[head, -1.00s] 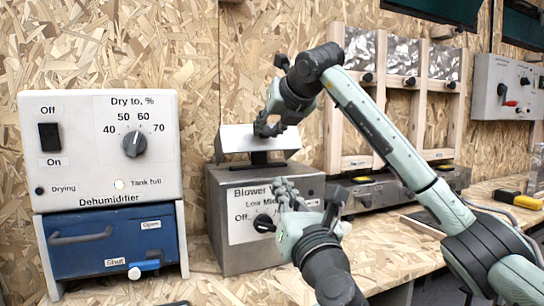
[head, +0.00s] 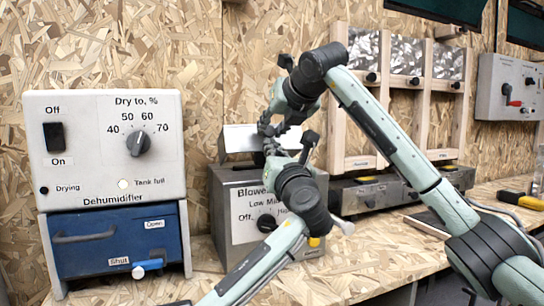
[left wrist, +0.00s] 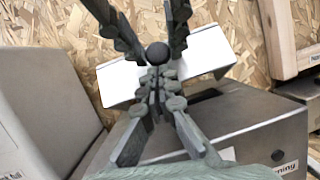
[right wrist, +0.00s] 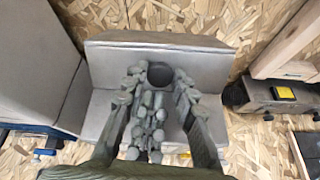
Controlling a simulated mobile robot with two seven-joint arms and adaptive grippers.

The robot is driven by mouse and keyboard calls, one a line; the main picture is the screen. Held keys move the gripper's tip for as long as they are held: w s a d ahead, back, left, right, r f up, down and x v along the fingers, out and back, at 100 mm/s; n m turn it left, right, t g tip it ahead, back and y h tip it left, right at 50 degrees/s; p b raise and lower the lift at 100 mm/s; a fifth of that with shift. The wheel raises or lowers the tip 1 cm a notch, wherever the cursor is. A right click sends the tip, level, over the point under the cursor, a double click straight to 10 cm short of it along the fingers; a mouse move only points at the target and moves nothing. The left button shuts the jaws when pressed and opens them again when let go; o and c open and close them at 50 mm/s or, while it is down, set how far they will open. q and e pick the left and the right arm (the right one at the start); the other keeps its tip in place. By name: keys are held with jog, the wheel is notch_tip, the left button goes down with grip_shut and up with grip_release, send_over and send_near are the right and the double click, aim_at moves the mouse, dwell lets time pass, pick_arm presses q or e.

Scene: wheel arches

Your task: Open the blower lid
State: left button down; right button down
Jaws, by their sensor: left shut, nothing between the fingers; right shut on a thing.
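The blower (head: 225,215) is a grey metal box with a labelled front dial (head: 266,223). Its pale lid (head: 238,138) is tilted up above the box; the lid also shows in the left wrist view (left wrist: 212,55) and right wrist view (right wrist: 205,62). A dark gap (left wrist: 207,96) shows below the lid. My right gripper (head: 266,128) is shut on the lid's black ball knob (right wrist: 160,74). My left gripper (head: 270,150) is shut and empty, just below the knob and close to the right fingers. The grippers partly hide the lid's front.
A dehumidifier (head: 105,195) with a blue drawer stands left of the blower. A wooden frame with metal panels (head: 407,52) and low grey boxes (head: 372,191) stands to the right. Chipboard wall (head: 200,60) is close behind. Some bench (head: 370,260) in front is clear.

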pick_arm(q)
jog(key=shift+w+a+r, duration=0.1)
jog(key=shift+w+r, duration=0.25)
jog(key=shift+r, duration=0.35)
pick_arm(e)
jog(key=shift+a, duration=0.1)
pick_arm(q)
jog(key=shift+w+a+r, duration=0.1)
jog(key=shift+w+r, duration=0.05)
jog(key=shift+r, duration=0.05)
pick_arm(e)
jog(key=shift+f, duration=0.2)
jog(key=c, duration=1.2)
grip_release()
pick_arm(q)
jog(key=shift+d+f, duration=0.1)
jog(key=shift+d, duration=0.1)
pick_arm(e)
jog(key=shift+r, duration=0.15)
jog(key=shift+r, duration=0.1)
